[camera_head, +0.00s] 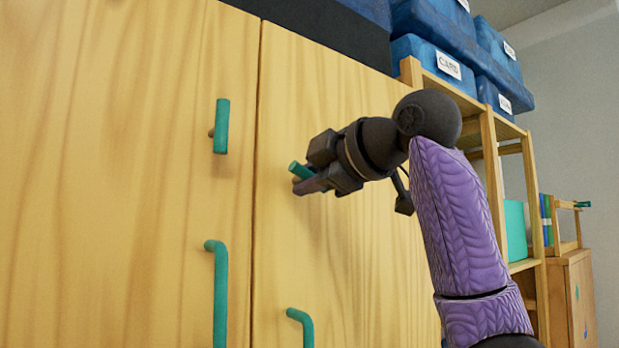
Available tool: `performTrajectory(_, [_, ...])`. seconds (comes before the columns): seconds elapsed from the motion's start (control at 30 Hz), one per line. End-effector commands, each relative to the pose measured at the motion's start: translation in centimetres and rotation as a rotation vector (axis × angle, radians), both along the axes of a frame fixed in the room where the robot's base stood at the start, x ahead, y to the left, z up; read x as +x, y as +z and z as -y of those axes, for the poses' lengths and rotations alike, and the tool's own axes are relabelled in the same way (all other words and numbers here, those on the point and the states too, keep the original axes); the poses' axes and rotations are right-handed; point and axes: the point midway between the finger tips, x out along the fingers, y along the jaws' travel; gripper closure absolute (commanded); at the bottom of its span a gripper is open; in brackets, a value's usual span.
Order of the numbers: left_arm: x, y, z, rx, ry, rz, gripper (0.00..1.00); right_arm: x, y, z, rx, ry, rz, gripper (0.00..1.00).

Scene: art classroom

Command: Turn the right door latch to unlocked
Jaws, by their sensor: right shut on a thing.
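A pale wooden cabinet has a left door (120,200) and a right door (345,270), parted by a vertical seam. The right door latch (297,168) is a short green bar at the upper left of the right door; it looks tilted, and much of it is hidden by my gripper. My right gripper (308,181) comes in from the right and is shut on this latch. The left door latch (221,126) is a green bar standing upright on the left door. My left gripper is not in view.
A long green handle (220,295) is on the left door and another green handle (303,325) is on the right door, below the latches. Blue boxes (432,62) sit on top. A wooden shelf (490,150) stands to the right behind my purple-sleeved right arm.

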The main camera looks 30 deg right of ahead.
Motion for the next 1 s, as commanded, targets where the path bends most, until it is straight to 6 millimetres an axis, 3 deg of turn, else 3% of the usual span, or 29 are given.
performTrajectory(0.5, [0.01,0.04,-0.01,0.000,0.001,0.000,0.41,-0.09,0.23,-0.06,-0.349,0.000,0.035,1.00])
performTrajectory(1.0, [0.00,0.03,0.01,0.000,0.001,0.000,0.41,-0.09,0.21,-0.07,-0.432,0.000,0.040,1.00])
